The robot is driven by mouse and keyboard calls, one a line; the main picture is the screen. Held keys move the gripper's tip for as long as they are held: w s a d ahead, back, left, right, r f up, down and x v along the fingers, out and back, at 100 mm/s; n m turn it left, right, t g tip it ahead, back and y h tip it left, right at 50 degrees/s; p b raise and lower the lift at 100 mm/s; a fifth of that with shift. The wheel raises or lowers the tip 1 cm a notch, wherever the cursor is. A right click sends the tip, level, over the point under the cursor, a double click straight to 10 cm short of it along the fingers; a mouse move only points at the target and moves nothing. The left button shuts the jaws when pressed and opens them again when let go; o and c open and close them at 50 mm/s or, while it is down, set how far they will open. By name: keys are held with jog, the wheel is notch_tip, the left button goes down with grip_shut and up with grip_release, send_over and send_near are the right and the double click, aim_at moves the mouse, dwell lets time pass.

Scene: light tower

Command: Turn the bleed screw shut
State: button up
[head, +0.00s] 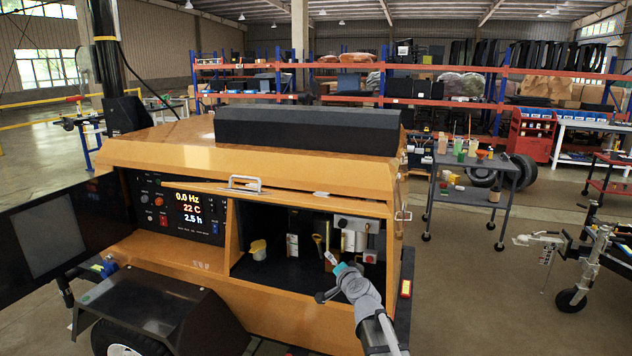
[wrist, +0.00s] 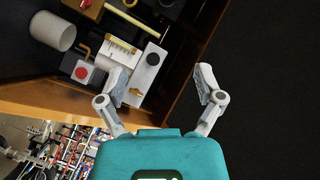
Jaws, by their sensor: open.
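My gripper (wrist: 164,84) is open and empty, its two grey fingers spread apart in the wrist view. In the head view my gripper (head: 331,259) is at the opening of the orange machine's compartment. A small brass-coloured fitting (wrist: 135,95), which looks like the bleed screw, sits on a pale grey block (wrist: 148,73) with a black round cap. The fitting is next to the left fingertip, not centred between the fingers; I cannot tell whether they touch. The bleed screw cannot be made out in the head view.
In the wrist view, a red button (wrist: 81,72), a white cylinder (wrist: 52,31), a labelled white filter (wrist: 119,51) and a yellow rod (wrist: 131,22) are near the block. The orange machine (head: 290,312) surrounds the compartment. A dark wall (wrist: 270,75) fills the right of the wrist view.

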jog(key=s+d+f+n+g+h, duration=0.1)
jog(key=s+d+f+n+g, duration=0.1)
jog(key=s, duration=0.7)
jog(key=s+d+f+n+g+h+p, duration=0.1)
jog(key=s+d+f+n+g+h, duration=0.1)
jog(key=s+d+f+g, duration=0.3)
jog(key=s+d+f+n+g+h+p, duration=0.1)
jog(key=s+f+g, duration=0.5)
jog(key=s, duration=0.8)
jog(key=d+n+g+h, duration=0.1)
jog(key=d+n+g, duration=0.1)
jog(key=d, duration=0.1)
jog(key=shift+d+n, duration=0.25)
jog(key=shift+n, duration=0.15)
